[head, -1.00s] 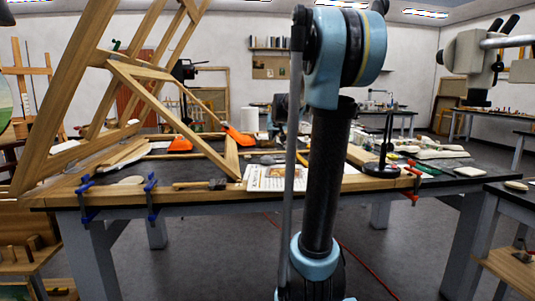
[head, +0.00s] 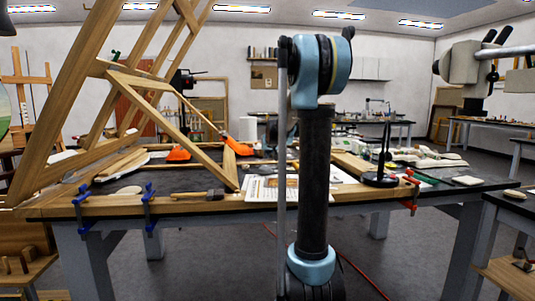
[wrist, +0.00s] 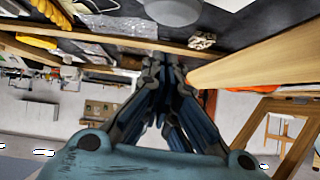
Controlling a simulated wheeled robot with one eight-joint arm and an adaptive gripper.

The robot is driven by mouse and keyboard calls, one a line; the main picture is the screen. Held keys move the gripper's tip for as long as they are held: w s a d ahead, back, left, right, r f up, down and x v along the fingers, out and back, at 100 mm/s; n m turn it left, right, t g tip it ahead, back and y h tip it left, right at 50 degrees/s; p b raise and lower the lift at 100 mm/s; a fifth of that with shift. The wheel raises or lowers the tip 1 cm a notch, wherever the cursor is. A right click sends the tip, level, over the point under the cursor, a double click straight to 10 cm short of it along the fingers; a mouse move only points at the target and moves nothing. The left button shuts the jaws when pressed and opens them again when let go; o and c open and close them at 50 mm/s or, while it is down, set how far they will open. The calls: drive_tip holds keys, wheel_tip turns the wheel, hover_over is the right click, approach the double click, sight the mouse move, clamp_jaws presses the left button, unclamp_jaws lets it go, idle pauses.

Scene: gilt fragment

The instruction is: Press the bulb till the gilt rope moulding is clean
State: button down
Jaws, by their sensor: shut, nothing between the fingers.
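My gripper (wrist: 163,88) shows in the wrist view with its dark fingers together and nothing between them. It points toward the worktable, which lies across the top of that view. Orange objects (head: 178,154) lie on the table behind the wooden frame. I cannot make out the bulb for certain.
A large slanted wooden frame (head: 140,135) stands on the table's left. Blue clamps (head: 149,205) grip the front edge. A printed sheet (head: 262,189) and a black stand (head: 380,179) lie nearer the middle and right. A microscope (head: 465,68) hangs at the right.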

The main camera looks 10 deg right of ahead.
sight(266, 168)
drive_tip(key=shift+w+a+f, duration=0.1)
drive_tip(key=shift+w+f, duration=0.05)
drive_tip(key=shift+f, duration=0.85)
drive_tip(key=shift+w+f, duration=0.1)
drive_tip(key=shift+f, duration=0.9)
drive_tip(key=shift+f, duration=0.95)
drive_tip(key=r, duration=0.4)
drive_tip(key=shift+s+r, duration=0.1)
drive_tip(key=shift+s, duration=0.2)
drive_tip(key=v, duration=0.9)
drive_tip(key=shift+s+r, duration=0.15)
drive_tip(key=shift+s, duration=0.2)
